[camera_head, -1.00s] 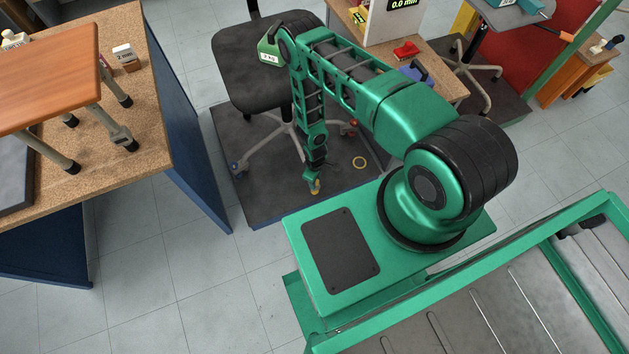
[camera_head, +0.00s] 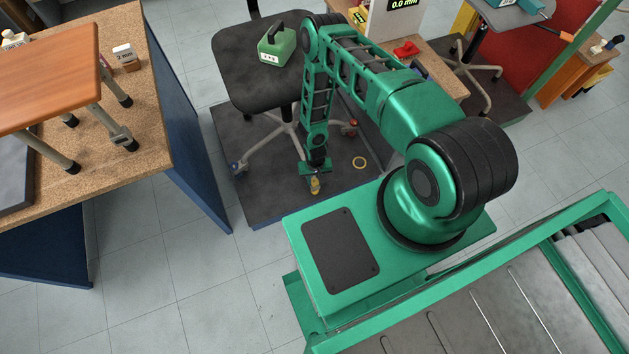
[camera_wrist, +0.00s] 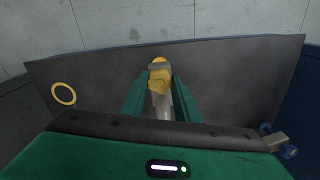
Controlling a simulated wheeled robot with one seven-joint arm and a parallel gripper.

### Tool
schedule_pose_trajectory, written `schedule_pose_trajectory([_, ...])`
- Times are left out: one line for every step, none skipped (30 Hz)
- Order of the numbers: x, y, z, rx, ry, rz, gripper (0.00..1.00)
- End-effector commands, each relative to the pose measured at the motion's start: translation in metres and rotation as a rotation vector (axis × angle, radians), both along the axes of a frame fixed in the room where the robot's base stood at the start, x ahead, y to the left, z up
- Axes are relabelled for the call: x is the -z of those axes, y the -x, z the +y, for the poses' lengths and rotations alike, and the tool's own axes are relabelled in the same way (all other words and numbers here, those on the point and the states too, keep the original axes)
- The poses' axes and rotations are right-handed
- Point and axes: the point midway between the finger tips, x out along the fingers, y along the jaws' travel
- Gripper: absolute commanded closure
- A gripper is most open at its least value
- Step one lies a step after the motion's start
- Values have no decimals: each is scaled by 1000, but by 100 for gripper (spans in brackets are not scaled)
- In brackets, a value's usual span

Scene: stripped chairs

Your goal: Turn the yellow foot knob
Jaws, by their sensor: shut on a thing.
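The yellow foot knob (camera_head: 315,187) is at the end of a grey leg of the black office chair (camera_head: 258,82), low over the dark mat. In the wrist view the knob (camera_wrist: 159,82) sits between my two green fingers, with the grey leg (camera_wrist: 163,107) running back between them. My gripper (camera_head: 314,176) points down at the knob and is shut on it. The fingers cover the knob's sides in the wrist view.
A green weight (camera_head: 277,45) stands on the seat. A workbench (camera_head: 150,130) is at left, another table (camera_head: 440,75) behind right.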

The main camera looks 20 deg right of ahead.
Motion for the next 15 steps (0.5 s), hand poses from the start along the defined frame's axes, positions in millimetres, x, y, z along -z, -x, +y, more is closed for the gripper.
schedule_pose_trajectory([-1,-4,3,48,-7,-8,94])
schedule_pose_trajectory([-1,-4,3,76,-7,-9,94])
schedule_pose_trajectory([-1,-4,3,113,-6,-9,94])
schedule_pose_trajectory([-1,-4,3,141,-7,-9,94])
schedule_pose_trajectory([-1,-5,3,170,-7,-8,94])
schedule_pose_trajectory([-1,-5,4,208,-8,-8,94])
schedule_pose_trajectory([-1,-5,3,237,-8,-8,94])
schedule_pose_trajectory([-1,-5,3,265,-8,-8,94])
schedule_pose_trajectory([-1,-5,3,302,-6,-9,94])
schedule_pose_trajectory([-1,-5,3,328,-7,-8,94])
schedule_pose_trajectory([-1,-5,3,354,-7,-8,94])
schedule_pose_trajectory([-1,-5,4,388,-8,-9,94])
schedule_pose_trajectory([-1,-5,4,414,-8,-9,94])
schedule_pose_trajectory([-1,-5,3,438,-8,-9,94])
schedule_pose_trajectory([-1,-5,3,469,-7,-9,94])
